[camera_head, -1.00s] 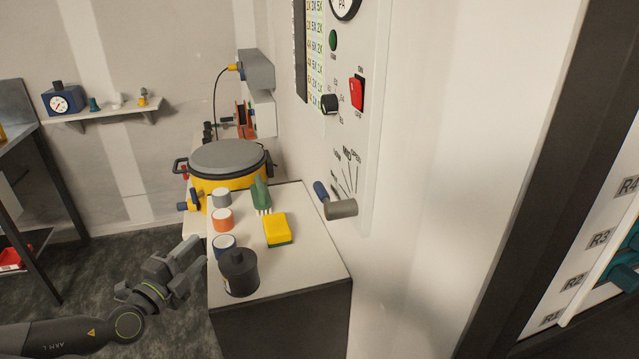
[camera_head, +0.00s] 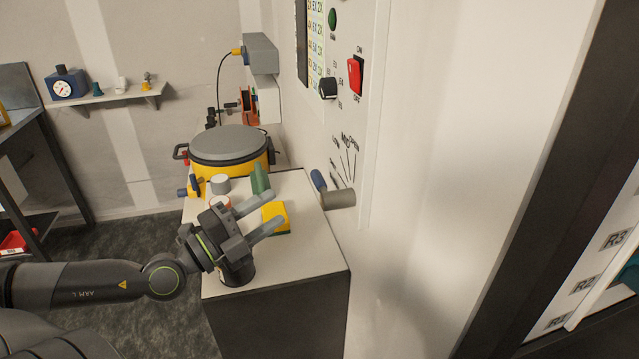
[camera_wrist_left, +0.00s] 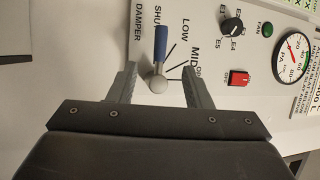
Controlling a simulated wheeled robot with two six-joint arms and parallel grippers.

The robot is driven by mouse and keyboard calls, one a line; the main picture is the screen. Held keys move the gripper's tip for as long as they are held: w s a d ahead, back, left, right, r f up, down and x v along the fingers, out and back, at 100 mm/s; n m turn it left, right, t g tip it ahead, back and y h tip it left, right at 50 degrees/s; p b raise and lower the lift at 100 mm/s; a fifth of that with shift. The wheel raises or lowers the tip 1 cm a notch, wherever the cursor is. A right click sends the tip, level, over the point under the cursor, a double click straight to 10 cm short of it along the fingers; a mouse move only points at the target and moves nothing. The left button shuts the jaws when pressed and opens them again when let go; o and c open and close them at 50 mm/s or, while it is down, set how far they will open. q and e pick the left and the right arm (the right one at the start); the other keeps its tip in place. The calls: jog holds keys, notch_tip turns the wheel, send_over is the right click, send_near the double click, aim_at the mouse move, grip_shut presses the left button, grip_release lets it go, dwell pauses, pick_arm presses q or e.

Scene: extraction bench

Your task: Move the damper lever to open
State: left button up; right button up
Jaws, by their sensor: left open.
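The damper lever has a blue handle (camera_head: 318,181) and a grey round hub (camera_head: 338,198), and it sticks out from the wall panel. In the left wrist view the blue handle (camera_wrist_left: 160,42) points up towards the SHUT mark, with LOW, MID and a partly hidden mark to its right. My left gripper (camera_head: 276,207) is open and empty, above the bench and left of the lever, its fingers pointing towards the panel. In the left wrist view the lever appears between the two fingertips (camera_wrist_left: 158,72), still apart from them. My right gripper is not in view.
A yellow sponge (camera_head: 274,213), a green brush (camera_head: 260,180), cups and a dark jar (camera_head: 238,272) stand on the bench (camera_head: 312,255) below my left gripper. A yellow pot (camera_head: 230,155) stands behind. The panel also carries a red switch (camera_head: 355,76) and a black knob (camera_head: 328,88).

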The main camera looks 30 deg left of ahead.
aim_at(319, 181)
pick_arm(q)
jog(key=p+x, duration=0.4)
jog(key=x, duration=0.1)
jog(key=shift+w+a+r, duration=0.15)
jog(key=shift+r, duration=0.15)
jog(key=p+x, duration=0.3)
jog(key=p, duration=0.2)
jog(key=shift+w+d+r, duration=0.1)
jog(key=shift+w+d, duration=0.2)
jog(key=shift+f+p+x, duration=0.15)
jog(key=shift+p+x, duration=0.45)
jog(key=shift+x, duration=0.2)
jog(key=shift+f+p+x, duration=0.15)
jog(key=shift+p+x, duration=0.4)
jog(key=shift+x, duration=0.25)
